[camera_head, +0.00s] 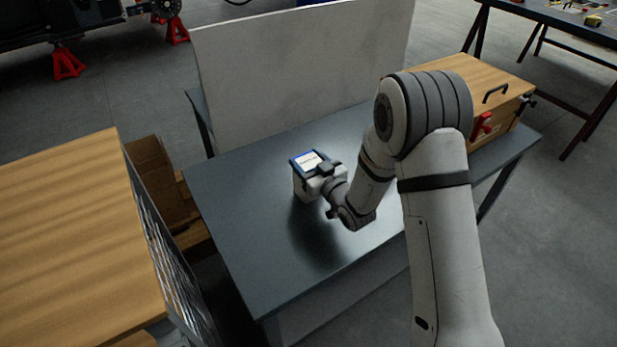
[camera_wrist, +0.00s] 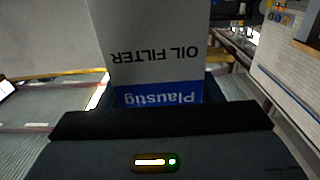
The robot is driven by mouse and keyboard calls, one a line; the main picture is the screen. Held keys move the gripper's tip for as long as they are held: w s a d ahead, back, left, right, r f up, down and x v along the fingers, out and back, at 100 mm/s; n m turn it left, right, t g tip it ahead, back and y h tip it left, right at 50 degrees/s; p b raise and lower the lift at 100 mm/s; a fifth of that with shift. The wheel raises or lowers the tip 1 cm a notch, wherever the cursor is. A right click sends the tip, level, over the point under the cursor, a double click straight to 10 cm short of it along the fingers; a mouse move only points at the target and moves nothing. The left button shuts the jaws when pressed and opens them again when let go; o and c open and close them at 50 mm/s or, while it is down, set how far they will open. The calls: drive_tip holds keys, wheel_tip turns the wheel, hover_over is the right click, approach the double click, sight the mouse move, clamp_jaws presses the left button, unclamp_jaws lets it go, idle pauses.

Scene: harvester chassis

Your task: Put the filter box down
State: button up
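The filter box (camera_head: 303,183) is a small white carton with a blue-edged top, seen over the left middle of the dark grey table (camera_head: 245,245). My gripper (camera_head: 322,176) reaches it from the right and is shut on it. In the wrist view the filter box (camera_wrist: 155,45) fills the middle, with "OIL FILTER" and "Plaustig" on a blue band, upside down. My gripper's dark body (camera_wrist: 160,145) spans the bottom there; its fingertips are hidden. A dark shadow lies on the table below the box and wrist. Whether the box's underside touches the table is hard to tell.
A pale upright panel (camera_head: 300,60) stands along the table's back. A wooden case (camera_head: 460,85) with a black handle and red latch sits at the table's right end. A wood-topped cabinet (camera_head: 70,230) stands at left. The table's front left is clear.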

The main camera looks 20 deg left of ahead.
clamp_jaws()
idle(0.4)
